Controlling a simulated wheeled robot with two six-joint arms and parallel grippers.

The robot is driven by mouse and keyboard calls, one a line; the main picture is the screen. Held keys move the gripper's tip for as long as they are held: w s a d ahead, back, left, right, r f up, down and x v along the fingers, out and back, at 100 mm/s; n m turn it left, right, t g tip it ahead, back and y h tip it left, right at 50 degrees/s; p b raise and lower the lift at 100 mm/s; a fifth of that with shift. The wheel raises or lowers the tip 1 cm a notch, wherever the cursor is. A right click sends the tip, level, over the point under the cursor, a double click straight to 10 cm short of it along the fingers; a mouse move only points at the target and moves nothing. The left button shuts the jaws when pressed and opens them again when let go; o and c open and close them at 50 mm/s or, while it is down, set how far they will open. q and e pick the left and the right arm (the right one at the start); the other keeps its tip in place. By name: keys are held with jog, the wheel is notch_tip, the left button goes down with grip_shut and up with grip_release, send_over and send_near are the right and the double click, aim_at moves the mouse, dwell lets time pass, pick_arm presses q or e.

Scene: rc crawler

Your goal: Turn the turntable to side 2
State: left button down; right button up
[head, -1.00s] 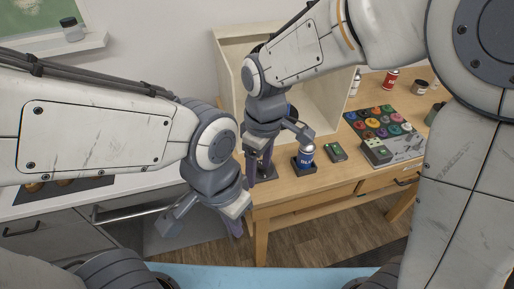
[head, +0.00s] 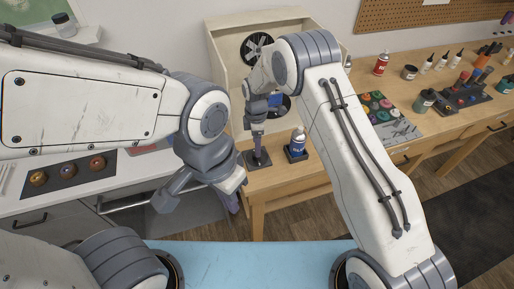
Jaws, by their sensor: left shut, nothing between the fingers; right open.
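A pale open-fronted booth (head: 222,62) stands at the back of the wooden bench. Low inside it is a dark round shape (head: 286,106) with a blue piece (head: 275,99) at it, partly hidden by my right gripper; it may be the turntable, and no side number is readable. My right gripper (head: 257,150) points down in front of the booth, over a small black base (head: 258,160); I cannot tell whether they touch. It is open. My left gripper (head: 233,203) is shut and empty, in front of the bench's left end, away from the booth.
A blue-and-white spray can (head: 298,141) stands in a black holder close right of my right gripper. A fan (head: 257,47) is in the booth's back wall. A dark tray (head: 68,173) is left.

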jog(key=shift+s+f+p, duration=0.1)
jog(key=shift+f+p, duration=0.5)
jog(key=shift+f, duration=1.55)
grip_shut()
